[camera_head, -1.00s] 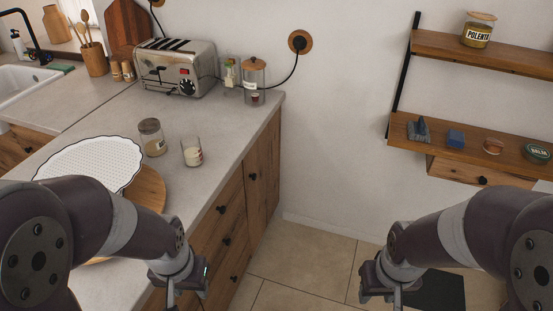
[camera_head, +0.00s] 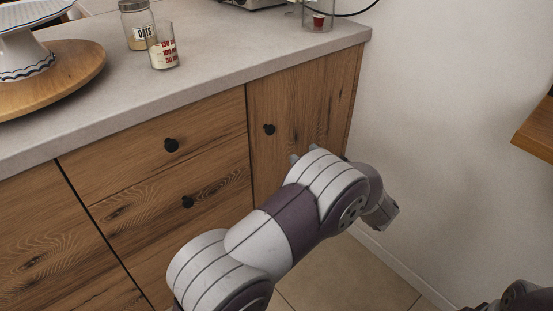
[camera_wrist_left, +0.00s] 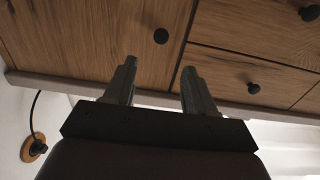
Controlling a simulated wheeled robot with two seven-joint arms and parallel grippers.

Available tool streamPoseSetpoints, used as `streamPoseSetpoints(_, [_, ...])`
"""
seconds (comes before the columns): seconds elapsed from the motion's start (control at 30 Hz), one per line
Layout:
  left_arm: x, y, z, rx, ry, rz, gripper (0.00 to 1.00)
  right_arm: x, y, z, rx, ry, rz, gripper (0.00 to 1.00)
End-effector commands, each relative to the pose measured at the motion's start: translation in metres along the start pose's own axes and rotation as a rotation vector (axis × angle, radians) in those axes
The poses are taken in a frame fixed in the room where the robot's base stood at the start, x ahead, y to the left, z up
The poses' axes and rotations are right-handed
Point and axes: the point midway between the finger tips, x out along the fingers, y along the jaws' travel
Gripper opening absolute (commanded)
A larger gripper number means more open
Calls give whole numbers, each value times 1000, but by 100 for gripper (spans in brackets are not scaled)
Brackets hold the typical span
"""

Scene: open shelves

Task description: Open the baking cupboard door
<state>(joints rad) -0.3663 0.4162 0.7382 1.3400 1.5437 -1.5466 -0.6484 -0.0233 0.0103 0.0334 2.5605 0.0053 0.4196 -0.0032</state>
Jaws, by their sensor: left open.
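The cupboard door (camera_head: 297,105) is the wooden front with vertical grain at the right end of the counter unit. It is closed, with a round black knob (camera_head: 269,129) near its left edge. My left gripper (camera_head: 304,152) is below and right of the knob, mostly hidden behind my arm. In the left wrist view, which shows the cupboard upside down, the open, empty fingers (camera_wrist_left: 158,66) point at the door (camera_wrist_left: 85,35). Its knob (camera_wrist_left: 161,36) lies just beyond the fingertips, between their lines, apart from them. Only part of my right arm shows at the bottom right; its gripper does not.
Drawers with black knobs (camera_head: 171,145) adjoin the door on the left. The counter (camera_head: 215,65) above holds an oats jar (camera_head: 138,30), a measuring glass (camera_head: 162,48) and a round wooden board (camera_head: 60,75). A wall stands right of the cupboard; a wooden shelf (camera_head: 540,130) juts in farther right.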

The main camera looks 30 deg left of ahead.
Motion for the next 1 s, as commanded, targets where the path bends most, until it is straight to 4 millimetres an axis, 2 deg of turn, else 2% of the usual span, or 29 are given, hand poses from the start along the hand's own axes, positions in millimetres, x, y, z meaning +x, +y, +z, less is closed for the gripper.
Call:
streamPoseSetpoints(0.07, [9, -2, 2, 0, 4, -16, 55, 6, 0, 0, 0, 1, 0, 43])
streamPoseSetpoints(0.3, [70, -4, 3, -3, 3, -18, 55, 26, 0, 3, 0, 1, 0, 43])
streamPoseSetpoints(0.5, [110, -4, 1, -3, 3, -14, 55, 39, 0, 4, 0, 0, 0, 43])
streamPoseSetpoints(0.67, [123, -3, -2, -2, 4, -11, 55, 42, 0, 5, 0, 0, 0, 43])
streamPoseSetpoints(0.9, [124, -3, -3, -1, 3, -10, 55, 41, 0, 5, 0, 0, 0, 43])
streamPoseSetpoints(0.93, [124, -3, -3, -2, 3, -10, 49, 41, 0, 5, 0, 0, 0, 43])
streamPoseSetpoints(1.0, [124, -3, -3, -1, 3, -10, 26, 41, 0, 5, 0, 0, 0, 43])
